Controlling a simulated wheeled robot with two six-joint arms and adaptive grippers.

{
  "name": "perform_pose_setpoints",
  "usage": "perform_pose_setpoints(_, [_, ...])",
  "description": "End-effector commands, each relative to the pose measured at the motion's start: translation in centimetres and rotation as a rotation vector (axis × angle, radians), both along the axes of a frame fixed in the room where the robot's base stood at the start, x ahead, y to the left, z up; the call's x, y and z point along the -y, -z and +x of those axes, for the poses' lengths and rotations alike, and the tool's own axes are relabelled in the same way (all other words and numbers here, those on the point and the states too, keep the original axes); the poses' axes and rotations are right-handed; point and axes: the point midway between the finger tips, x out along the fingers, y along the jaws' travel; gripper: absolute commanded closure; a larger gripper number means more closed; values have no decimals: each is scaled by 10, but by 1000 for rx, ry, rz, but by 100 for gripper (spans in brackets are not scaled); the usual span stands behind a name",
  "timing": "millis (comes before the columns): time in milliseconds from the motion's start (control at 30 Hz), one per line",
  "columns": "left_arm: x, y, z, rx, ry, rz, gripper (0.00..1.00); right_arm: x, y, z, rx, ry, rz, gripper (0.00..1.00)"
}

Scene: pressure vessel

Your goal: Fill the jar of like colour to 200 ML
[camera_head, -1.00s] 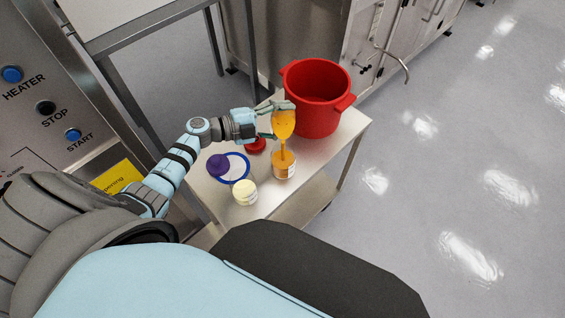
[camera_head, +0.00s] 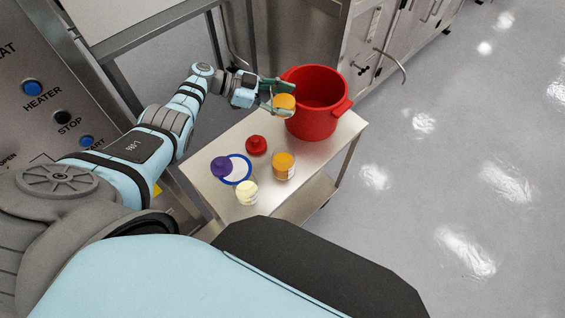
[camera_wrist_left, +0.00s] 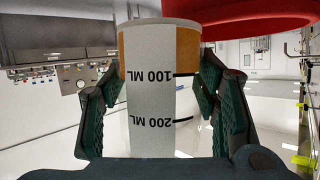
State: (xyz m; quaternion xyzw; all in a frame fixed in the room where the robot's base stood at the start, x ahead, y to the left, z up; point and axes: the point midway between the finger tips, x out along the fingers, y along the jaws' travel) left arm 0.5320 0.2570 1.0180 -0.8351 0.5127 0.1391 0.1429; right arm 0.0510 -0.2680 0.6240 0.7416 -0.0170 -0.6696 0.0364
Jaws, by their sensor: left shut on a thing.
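My left gripper (camera_head: 278,100) is shut on a clear jar (camera_head: 284,104) with orange contents, held above the cart beside the red pot. In the left wrist view, the gripper (camera_wrist_left: 165,120) has its fingers on both sides of this jar (camera_wrist_left: 150,140). Its marks show upside down, and the orange reaches about the 100 ML line. A second jar (camera_head: 284,167) with orange contents stands upright on the cart below the held one. Its marks are too small to read. A jar (camera_head: 246,192) with pale cream contents stands in front. My right gripper is not in view.
The large red pot (camera_head: 313,122) stands at the cart's back right; its red underside or wall (camera_wrist_left: 265,20) also shows in the left wrist view. A red knobbed lid (camera_head: 256,146), a purple object (camera_head: 221,167) and a blue-rimmed white disc (camera_head: 238,180) lie on the metal cart (camera_head: 312,160).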

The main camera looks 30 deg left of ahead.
Motion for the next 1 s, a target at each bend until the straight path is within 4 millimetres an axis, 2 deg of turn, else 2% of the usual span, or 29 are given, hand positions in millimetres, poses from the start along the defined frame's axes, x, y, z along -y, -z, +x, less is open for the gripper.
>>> perform_pose_setpoints(33, [-2, 6, 4, -50, 0, -25, 73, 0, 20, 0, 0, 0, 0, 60])
perform_pose_setpoints(67, [-2, 4, 4, -72, 0, -35, 73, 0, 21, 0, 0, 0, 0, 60])
perform_pose_setpoints(300, [-2, -3, 3, -81, 0, -39, 73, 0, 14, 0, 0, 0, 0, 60])
perform_pose_setpoints(433, [-2, -21, 3, -79, 0, -38, 73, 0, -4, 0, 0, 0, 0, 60])
perform_pose_setpoints(600, [-2, -32, 3, -78, 0, -37, 73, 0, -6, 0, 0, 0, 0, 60])
perform_pose_setpoints(1000, [-2, -30, 3, -79, 0, -38, 73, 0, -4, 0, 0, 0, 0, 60])
